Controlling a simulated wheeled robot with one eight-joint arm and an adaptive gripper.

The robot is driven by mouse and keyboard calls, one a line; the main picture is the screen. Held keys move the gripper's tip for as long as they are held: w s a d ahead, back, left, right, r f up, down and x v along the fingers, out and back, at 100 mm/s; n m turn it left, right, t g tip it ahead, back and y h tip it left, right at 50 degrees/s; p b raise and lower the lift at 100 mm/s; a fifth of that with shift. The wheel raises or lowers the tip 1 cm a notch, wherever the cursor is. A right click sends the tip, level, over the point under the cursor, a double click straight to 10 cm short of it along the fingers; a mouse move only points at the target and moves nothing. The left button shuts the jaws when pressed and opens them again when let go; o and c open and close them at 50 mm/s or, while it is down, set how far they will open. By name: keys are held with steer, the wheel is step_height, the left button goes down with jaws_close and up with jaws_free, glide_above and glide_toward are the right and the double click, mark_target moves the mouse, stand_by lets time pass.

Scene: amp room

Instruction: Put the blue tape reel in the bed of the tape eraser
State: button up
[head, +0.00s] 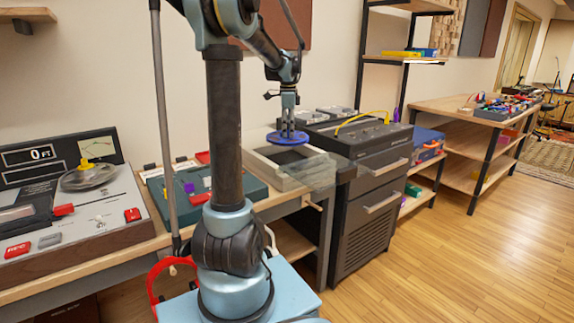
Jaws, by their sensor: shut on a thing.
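The blue tape reel (288,138) is a flat blue disc hanging level under my gripper (288,126). My gripper points straight down and is shut on the reel. The reel is above the tape eraser (252,163), a light grey open box with a shallow bed, and covers part of its back right. A clear panel (318,174) stands out at the eraser's right side. I cannot tell the exact gap between the reel and the bed.
A teal box (182,196) with coloured parts sits left of the eraser. A tape deck (70,190) fills the bench's left end. A dark grey cabinet (370,190) with a yellow cable on top stands close on the right. The wooden floor (440,260) at the right is clear.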

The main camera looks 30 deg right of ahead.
steer(key=shift+f, duration=5)
steer(key=shift+f, duration=0.1)
steer(key=o, duration=1.3)
step_height(320, 180, up, 12)
steer(key=shift+a, duration=0.1)
